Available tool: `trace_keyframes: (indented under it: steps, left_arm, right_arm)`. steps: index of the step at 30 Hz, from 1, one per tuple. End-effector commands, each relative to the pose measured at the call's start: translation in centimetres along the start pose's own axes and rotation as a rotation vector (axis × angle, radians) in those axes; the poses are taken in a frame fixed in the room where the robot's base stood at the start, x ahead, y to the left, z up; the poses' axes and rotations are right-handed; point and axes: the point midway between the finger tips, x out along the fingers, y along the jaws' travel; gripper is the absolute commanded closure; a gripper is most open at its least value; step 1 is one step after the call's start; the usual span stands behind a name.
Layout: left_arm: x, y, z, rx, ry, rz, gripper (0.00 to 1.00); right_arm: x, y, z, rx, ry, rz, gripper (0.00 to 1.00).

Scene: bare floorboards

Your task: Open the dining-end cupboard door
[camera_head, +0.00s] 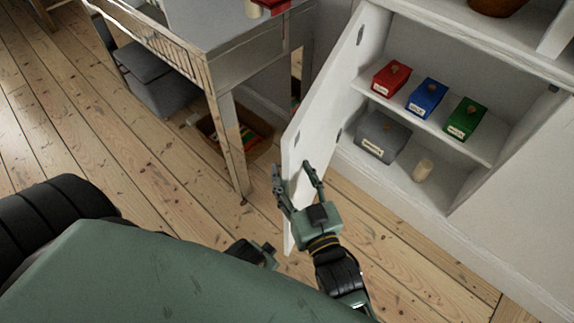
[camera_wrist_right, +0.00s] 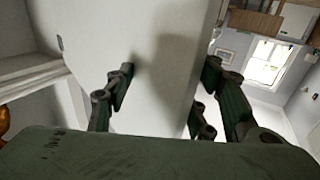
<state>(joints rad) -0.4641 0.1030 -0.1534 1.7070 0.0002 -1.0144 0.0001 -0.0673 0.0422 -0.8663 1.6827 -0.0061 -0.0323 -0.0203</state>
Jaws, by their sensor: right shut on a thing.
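The white cupboard door (camera_head: 322,105) stands swung wide open from the cupboard (camera_head: 478,188), its inner face with hinges showing. My right gripper (camera_head: 293,170) is shut on the free edge of the door, with fingers on both of its faces. In the right wrist view the door (camera_wrist_right: 160,75) fills the middle, between the fingers of the right gripper (camera_wrist_right: 160,100). A dark green and black part of me shows low in the head view; I cannot tell whether it is my left gripper's fingers.
Floor at left is clear.

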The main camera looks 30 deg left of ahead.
Motion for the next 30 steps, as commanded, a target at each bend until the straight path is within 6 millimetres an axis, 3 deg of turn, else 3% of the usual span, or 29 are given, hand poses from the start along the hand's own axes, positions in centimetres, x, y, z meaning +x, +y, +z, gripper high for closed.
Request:
trace_keyframes:
  steps: [6, 12, 30]
  left_arm:
    - [0.0, 0.0, 0.0, 0.0, 0.0, 0.0, 1.0]
    - [0.0, 0.0, 0.0, 0.0, 0.0, -0.001, 1.0]
    - [0.0, -0.1, 0.0, 0.0, 0.0, -0.001, 1.0]
  right_arm:
    - [-5.0, -0.8, 0.3, 0.005, -0.007, -0.011, 0.67]
    - [-7.7, -0.8, 0.2, 0.004, -0.006, -0.011, 0.67]
    - [-8.5, -0.8, 0.1, 0.004, -0.004, -0.01, 0.67]
